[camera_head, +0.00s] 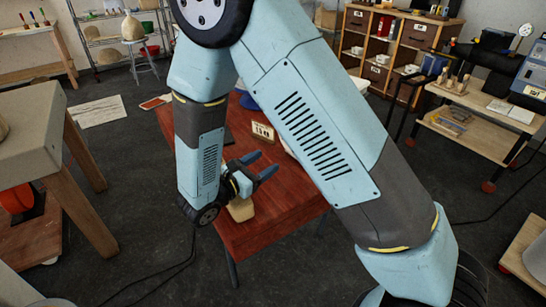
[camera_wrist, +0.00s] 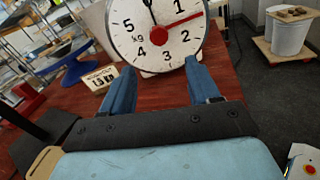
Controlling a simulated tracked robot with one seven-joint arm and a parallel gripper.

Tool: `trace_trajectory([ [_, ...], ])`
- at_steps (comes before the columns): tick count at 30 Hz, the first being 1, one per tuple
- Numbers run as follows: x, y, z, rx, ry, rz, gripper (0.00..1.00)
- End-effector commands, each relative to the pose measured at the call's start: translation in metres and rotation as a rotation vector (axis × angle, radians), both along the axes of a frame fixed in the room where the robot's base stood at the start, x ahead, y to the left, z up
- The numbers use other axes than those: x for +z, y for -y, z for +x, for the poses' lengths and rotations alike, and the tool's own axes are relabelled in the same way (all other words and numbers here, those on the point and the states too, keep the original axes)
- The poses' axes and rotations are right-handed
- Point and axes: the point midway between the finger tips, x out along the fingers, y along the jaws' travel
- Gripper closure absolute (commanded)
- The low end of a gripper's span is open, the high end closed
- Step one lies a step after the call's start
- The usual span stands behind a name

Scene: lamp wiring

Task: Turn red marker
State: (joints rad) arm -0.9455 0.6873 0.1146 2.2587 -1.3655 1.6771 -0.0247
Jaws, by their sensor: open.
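A round white dial scale (camera_wrist: 125,38), marked in kg, stands ahead of my gripper in the wrist view; its top is cut off. A red marker (camera_wrist: 182,21) runs from the red hub (camera_wrist: 153,34) toward the rim between 1 and 2. A black hand points up near the top. My gripper (camera_wrist: 160,75) is open and empty, its two blue fingers reaching toward the lower sides of the dial. In the head view my gripper (camera_head: 261,165) is over the red table (camera_head: 272,205), and my arm mostly hides the scale.
A small sign (camera_wrist: 101,78) with a weight on it, seemingly 1.5, stands left of the dial; it also shows in the head view (camera_head: 263,132). A tan object (camera_head: 241,209) is below my gripper. A grey-topped workbench (camera_head: 30,130) stands at left, shelves at right.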

Motion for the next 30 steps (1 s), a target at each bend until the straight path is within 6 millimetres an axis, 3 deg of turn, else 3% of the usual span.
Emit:
trace_trajectory([
  [7, 0.0, -0.009, -0.01, 0.0, -0.001, 0.0, 0.39],
  [20, 0.006, -0.002, -0.008, -0.026, 0.001, 0.018, 0.39],
  [25, 0.028, 0.028, -0.002, -0.135, 0.003, 0.099, 0.39],
  [30, 0.06, 0.079, -0.002, -0.321, 0.009, 0.25, 0.39],
])
